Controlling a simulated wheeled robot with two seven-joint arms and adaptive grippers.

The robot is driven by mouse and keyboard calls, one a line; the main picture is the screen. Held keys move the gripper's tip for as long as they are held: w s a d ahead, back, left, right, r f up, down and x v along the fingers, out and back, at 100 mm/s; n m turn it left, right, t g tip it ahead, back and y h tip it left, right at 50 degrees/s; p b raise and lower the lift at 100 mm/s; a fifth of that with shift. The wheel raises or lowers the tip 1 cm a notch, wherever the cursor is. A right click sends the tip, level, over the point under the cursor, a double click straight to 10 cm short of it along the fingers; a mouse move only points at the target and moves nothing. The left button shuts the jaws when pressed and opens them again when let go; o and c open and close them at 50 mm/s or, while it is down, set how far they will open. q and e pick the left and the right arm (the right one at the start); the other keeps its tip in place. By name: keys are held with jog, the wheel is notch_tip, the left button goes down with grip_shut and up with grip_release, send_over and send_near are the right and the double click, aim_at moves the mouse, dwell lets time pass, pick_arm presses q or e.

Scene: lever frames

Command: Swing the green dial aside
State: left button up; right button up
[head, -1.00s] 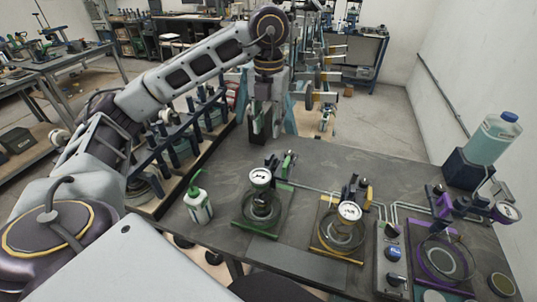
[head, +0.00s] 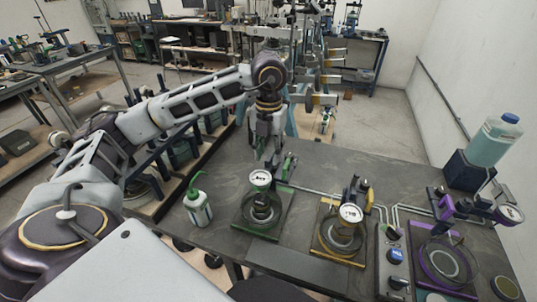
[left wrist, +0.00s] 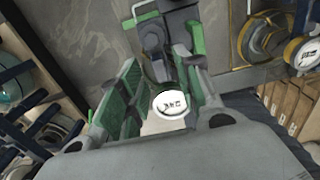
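The green dial (head: 260,178) is a round white gauge face over a dark ring on a green base plate (head: 268,222). In the left wrist view its white face (left wrist: 170,104) shows between my left fingers. My left gripper (head: 267,156) points down just behind and above the dial in the head view, close to the green-handled clamp (head: 288,165). In the left wrist view the gripper (left wrist: 158,64) is open, its green-padded fingers spread apart. I cannot tell whether a finger touches anything. My right gripper is not in view.
A yellow dial station (head: 340,232) and a knob box (head: 393,262) stand to the right, then a purple station (head: 442,262). A white bottle with green spout (head: 198,207) stands left of the dial.

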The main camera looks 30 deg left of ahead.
pick_arm(q)
jog(key=shift+f, duration=0.8)
jog(key=shift+c, duration=0.4)
grip_shut()
